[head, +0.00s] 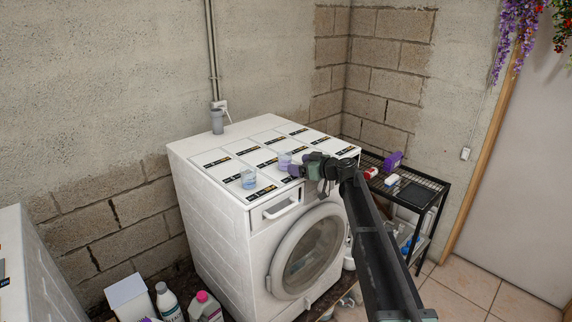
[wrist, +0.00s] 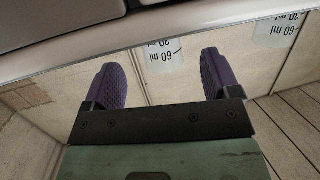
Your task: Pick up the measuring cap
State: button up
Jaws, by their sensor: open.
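Two small clear measuring caps stand on the white washing machine's top (head: 235,140). One cap (head: 248,178) is near the front left corner. The other cap (head: 285,160) is close to the tips of my gripper (head: 297,164). In the wrist view, one cap with ml markings (wrist: 160,50) lies in the gap between the purple fingers of my gripper (wrist: 163,75), with much of it hard to make out. A second marked cap (wrist: 275,32) is outside the fingers, to the right. The gripper is open and empty.
A grey cylinder (head: 217,121) stands at the machine's back. Dark labels mark the panels on top. A black wire rack (head: 430,178) with small items stands at right. Bottles (head: 168,302) and a white box (head: 128,296) are on the floor at lower left.

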aim_at(287, 163)
jog(key=shift+w+a+f, duration=0.1)
jog(key=shift+w+a, duration=0.2)
jog(key=shift+a, duration=0.2)
jog(key=b+x, duration=0.1)
jog(key=x, duration=0.4)
jog(key=shift+a, duration=0.1)
jog(key=shift+c, duration=0.6)
jog(key=c, duration=0.9)
